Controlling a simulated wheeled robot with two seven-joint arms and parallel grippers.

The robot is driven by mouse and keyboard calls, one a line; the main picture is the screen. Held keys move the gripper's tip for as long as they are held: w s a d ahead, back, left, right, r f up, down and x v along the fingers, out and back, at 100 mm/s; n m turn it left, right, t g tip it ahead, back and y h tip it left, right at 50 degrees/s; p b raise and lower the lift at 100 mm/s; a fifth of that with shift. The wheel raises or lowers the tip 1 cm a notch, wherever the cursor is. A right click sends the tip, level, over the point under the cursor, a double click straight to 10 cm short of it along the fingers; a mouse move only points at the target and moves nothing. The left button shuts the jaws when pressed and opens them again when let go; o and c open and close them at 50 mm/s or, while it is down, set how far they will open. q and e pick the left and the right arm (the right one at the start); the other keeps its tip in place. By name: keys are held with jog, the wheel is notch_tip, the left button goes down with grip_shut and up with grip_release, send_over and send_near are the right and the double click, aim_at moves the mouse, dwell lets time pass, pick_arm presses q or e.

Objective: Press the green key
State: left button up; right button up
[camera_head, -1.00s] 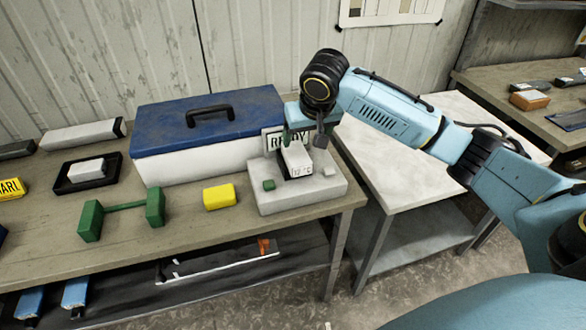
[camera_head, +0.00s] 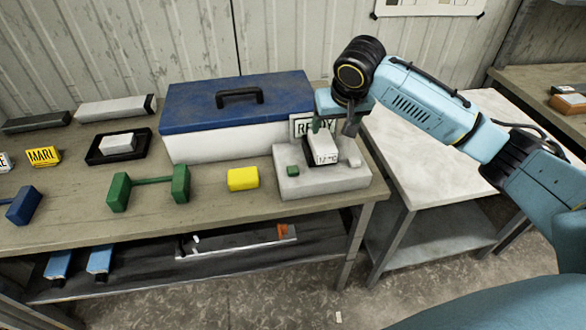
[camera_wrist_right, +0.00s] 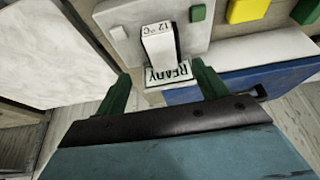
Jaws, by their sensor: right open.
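The green key (camera_head: 293,171) is a small green block at the left front of a pale grey device (camera_head: 325,183) on the bench. The green key also shows at the top of the right wrist view (camera_wrist_right: 198,13). A white block marked 12 °C (camera_head: 322,149) stands on the device, with a READY sign (camera_head: 301,127) behind it. My right gripper (camera_head: 334,128) is open above the back of the device, near the sign and apart from the green key. In the right wrist view, its green fingers (camera_wrist_right: 162,72) flank the READY sign, with nothing held. My left gripper is not in view.
A yellow block (camera_head: 243,179) lies left of the device. A blue-lidded box (camera_head: 207,143) stands behind it. A green dumbbell-shaped piece (camera_head: 152,181) and a black tray (camera_head: 93,157) lie further left. A pale side table (camera_head: 420,155) stands to the right.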

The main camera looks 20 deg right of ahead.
grip_shut()
dwell(1.5)
